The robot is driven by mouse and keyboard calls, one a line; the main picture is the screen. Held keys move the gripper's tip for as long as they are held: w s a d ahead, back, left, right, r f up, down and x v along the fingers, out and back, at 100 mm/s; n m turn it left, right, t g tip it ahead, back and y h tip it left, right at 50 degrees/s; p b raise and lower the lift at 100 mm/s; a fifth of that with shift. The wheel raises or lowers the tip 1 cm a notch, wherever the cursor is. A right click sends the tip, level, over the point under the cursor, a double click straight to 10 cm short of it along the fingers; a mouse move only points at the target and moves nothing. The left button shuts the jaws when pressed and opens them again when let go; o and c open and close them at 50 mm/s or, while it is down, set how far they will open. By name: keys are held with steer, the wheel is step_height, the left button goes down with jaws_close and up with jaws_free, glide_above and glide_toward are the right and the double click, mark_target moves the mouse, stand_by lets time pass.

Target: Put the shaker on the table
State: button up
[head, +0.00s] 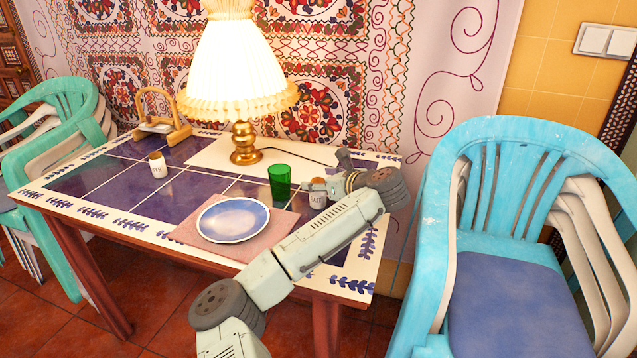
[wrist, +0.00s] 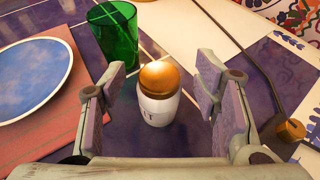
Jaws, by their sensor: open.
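A white shaker with a copper-gold cap (wrist: 158,95) stands upright between the spread fingers of my gripper (wrist: 154,92) in the wrist view. Gaps show on both sides of it. The same shaker (head: 318,194) shows in the head view at the right part of the table, partly behind my arm; its base appears to rest on the tiled tabletop. My gripper (head: 335,178) is open beside it in the head view, partly hidden by my wrist. A second white shaker (head: 158,166) stands at the left of the table (head: 110,180).
A green glass (head: 280,182) stands close left of the near shaker. A blue plate (head: 233,220) lies on a pink mat (head: 190,236). A lit lamp (head: 240,75), its cord and a wooden holder (head: 160,118) are further back. Chairs flank the table.

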steer(key=p+v, duration=0.5)
steer(key=v, duration=0.5)
steer(key=shift+s+r, duration=0.25)
steer(key=shift+s, duration=0.05)
steer(key=shift+d, duration=0.15)
